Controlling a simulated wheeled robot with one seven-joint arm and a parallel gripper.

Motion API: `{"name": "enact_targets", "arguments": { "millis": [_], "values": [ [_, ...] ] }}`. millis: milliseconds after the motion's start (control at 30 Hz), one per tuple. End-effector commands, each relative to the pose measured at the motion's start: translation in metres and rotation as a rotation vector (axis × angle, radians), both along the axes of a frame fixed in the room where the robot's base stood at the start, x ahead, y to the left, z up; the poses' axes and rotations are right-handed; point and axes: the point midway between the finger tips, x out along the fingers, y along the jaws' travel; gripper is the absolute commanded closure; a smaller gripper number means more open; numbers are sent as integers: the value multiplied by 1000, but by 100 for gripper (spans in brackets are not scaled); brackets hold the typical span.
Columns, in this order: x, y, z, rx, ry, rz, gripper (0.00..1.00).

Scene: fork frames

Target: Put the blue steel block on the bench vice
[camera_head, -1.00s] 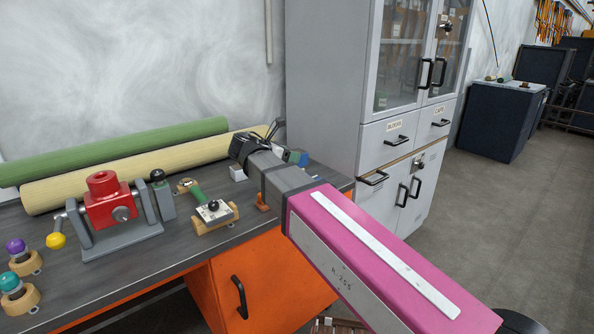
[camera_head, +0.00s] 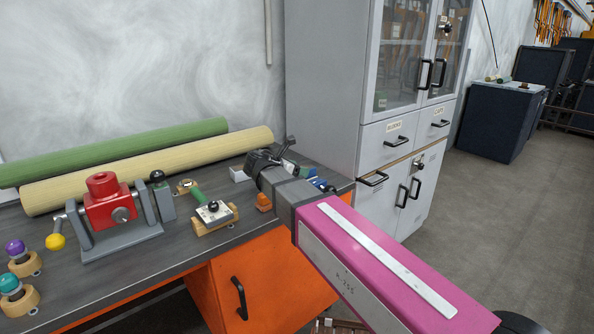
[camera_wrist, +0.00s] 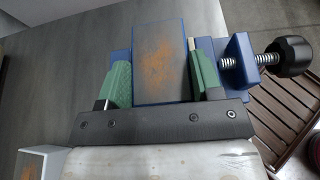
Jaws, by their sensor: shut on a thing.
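The blue steel block (camera_wrist: 160,62), with blue sides and a grey, rust-stained top face, lies between the green fingers of my gripper (camera_wrist: 161,80) in the wrist view. My gripper is shut on it. The blue bench vice (camera_wrist: 240,60), with a spring-wound screw and black knob, shows beside and behind the block. The block overlaps the vice in this view; I cannot tell whether they touch. In the head view, my gripper (camera_head: 290,165) is over the right end of the bench and mostly hides the block; blue parts of the vice (camera_head: 320,184) show just right of it.
A red device (camera_head: 108,205), a wooden fixture with a lever (camera_head: 214,218) and two rolls lie left. A grey cabinet (camera_head: 345,120) stands beyond the bench's right end.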

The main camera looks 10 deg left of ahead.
Motion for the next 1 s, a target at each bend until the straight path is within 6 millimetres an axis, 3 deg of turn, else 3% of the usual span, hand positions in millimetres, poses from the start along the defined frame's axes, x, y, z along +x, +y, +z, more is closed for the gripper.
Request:
{"name": "enact_targets", "arguments": {
  "millis": [233,267,300,333,700,1000],
  "values": [
    [0,0,-2,-2,-1,0,83],
    [0,0,-3,-1,1,0,34],
    [0,0,-2,-1,1,0,21],
    [0,0,-2,-1,1,0,15],
    [0,0,1,0,0,0,15],
    [-35,30,20,0,0,3,15]
  ]
}}
